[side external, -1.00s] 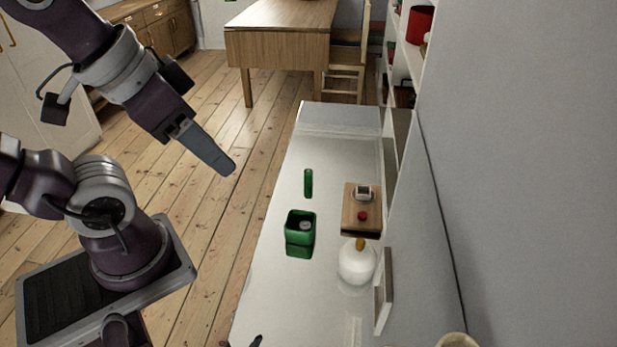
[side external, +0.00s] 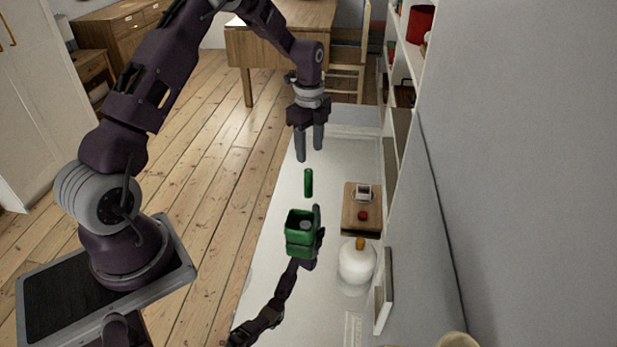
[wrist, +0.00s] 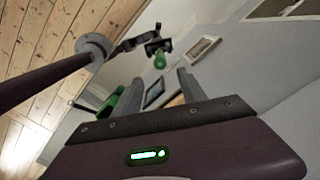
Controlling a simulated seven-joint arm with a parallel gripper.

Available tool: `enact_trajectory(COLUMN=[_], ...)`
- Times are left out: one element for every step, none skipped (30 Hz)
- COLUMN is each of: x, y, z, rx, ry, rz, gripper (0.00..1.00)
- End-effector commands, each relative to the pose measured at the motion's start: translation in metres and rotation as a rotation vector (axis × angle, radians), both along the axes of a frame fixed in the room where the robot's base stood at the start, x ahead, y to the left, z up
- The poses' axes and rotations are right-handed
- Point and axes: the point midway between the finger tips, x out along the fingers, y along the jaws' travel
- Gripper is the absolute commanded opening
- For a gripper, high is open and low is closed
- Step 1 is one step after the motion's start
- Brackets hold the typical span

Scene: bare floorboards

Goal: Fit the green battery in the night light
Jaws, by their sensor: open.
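The green battery (side external: 308,183) stands as a slim green cylinder on the glossy white surface; in the wrist view it seems to be the green shape (wrist: 160,60) beyond my fingers. My gripper (side external: 310,154) points down just above and behind it, open and empty, not visibly touching it. An open green box (side external: 300,226) with a round grey thing inside stands nearer the side camera. I cannot tell for certain which is the night light.
A round white vessel (side external: 357,264) with a wooden-coloured top stands by the wall, beside a leaning frame (side external: 384,291). Shelves (side external: 402,75) rise at the back right.

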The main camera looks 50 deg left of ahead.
Motion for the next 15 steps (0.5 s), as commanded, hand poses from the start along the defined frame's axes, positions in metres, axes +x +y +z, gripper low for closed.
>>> enact_trajectory(x=[0.001, 0.001, 0.002, 0.002, 0.002, 0.001, 0.001, 0.001, 0.001, 0.000, 0.000, 0.000, 0.000, 0.001, 0.001], y=[0.003, 0.005, 0.005, 0.005, 0.005, 0.005, 0.005, 0.005, 0.006, 0.007, 0.007, 0.007, 0.007, 0.007, 0.007], z=[-0.011, -0.016, -0.021, -0.025, -0.029, -0.034, -0.039, -0.044, -0.051, -0.057, -0.064, -0.071, -0.076, -0.080, -0.084], rx=[-0.005, -0.006, -0.007, -0.008, -0.008, -0.008, -0.008, -0.008, -0.007, -0.007, -0.008, -0.008, -0.008, -0.008, -0.007], ry=[0.009, 0.013, 0.014, 0.014, 0.015, 0.016, 0.015, 0.016, 0.017, 0.017, 0.018, 0.016, 0.017, 0.015, 0.014], rz=[-0.023, -0.035, -0.042, -0.045, -0.046, -0.046, -0.046, -0.046, -0.045, -0.044, -0.043, -0.045, -0.045, -0.045, -0.044], gripper=[0.49, 0.49, 0.49, 0.49, 0.49, 0.49, 0.49, 0.49, 0.49, 0.49, 0.49, 0.49, 0.49, 0.49, 0.49])
